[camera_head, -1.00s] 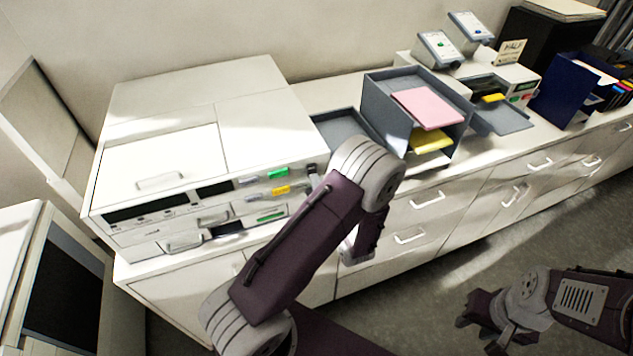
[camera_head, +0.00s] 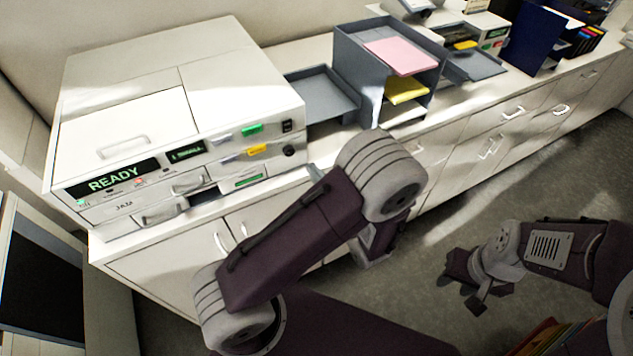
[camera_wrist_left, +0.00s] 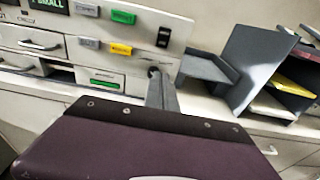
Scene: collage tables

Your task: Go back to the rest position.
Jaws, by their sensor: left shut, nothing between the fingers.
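My left arm crosses the middle of the head view, and its gripper is mostly hidden behind the arm's own rounded joint. In the left wrist view my left gripper (camera_wrist_left: 160,85) shows as grey fingers closed together, with nothing between them. It is in front of the white machine (camera_head: 165,120), which has a lit "READY" display; whether they touch I cannot tell. My right gripper (camera_head: 463,290) hangs low over the floor at the right, clear of the furniture. Its finger opening is too unclear to judge.
A grey tray (camera_head: 322,95) and a grey sorter (camera_head: 350,55) holding pink and yellow paper stand on the white counter (camera_head: 290,190). A dark blue holder (camera_head: 530,35) is further right. The grey floor (camera_head: 420,245) is open between my arms.

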